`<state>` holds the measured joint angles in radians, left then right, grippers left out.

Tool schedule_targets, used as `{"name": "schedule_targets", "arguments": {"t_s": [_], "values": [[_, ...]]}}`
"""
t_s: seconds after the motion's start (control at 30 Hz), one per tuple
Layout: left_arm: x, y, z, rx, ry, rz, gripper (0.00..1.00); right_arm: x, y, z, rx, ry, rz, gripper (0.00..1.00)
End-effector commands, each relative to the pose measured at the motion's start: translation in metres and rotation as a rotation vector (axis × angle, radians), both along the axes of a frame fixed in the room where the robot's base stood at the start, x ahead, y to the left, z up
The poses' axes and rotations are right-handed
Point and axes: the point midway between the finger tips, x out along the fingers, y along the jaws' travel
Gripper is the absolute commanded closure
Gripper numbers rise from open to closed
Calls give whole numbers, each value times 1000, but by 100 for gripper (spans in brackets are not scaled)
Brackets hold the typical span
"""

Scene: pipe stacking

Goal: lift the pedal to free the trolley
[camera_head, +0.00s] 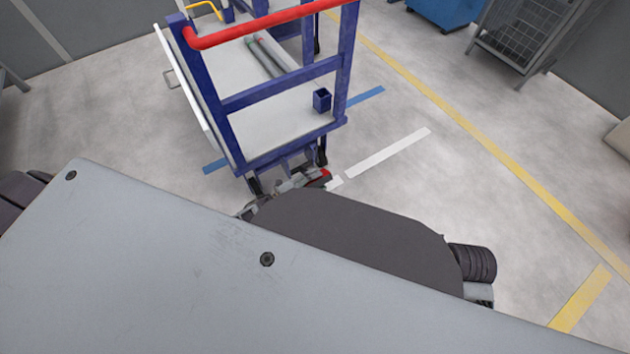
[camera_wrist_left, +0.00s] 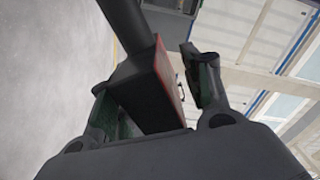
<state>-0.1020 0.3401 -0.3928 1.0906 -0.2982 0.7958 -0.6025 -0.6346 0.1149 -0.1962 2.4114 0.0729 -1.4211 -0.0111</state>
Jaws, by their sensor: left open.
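The trolley (camera_head: 285,75) has a blue frame, a red handle bar and pale shelves, and stands at the top middle of the head view. Its pedal, a dark piece with red (camera_head: 323,177), shows low at the trolley's near end. In the left wrist view the pedal is a black block with a red edge (camera_wrist_left: 150,92) on a dark bar. My left gripper (camera_head: 292,183) is at the pedal, partly hidden by my own body. Its open fingers (camera_wrist_left: 150,75) stand on either side of the block. I cannot tell whether they touch it. My right gripper is not in view.
Pipes (camera_head: 268,55) and a small blue cup-like holder (camera_head: 322,101) are on the trolley. A wire cage (camera_head: 528,32) and a blue bin (camera_head: 442,10) stand at the top right. The floor right of the trolley is clear, with a yellow line (camera_head: 455,112).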

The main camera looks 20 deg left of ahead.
Motion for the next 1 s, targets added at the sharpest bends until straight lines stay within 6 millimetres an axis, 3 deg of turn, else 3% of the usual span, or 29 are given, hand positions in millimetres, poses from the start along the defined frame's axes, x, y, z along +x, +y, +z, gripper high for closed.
{"name": "schedule_targets", "arguments": {"t_s": [0.37, 1.0], "values": [[-14, 10, -2, 0, 3, 1, 52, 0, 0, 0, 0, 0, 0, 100], [-75, 59, -1, 1, 3, 1, 52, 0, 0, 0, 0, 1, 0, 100]]}}
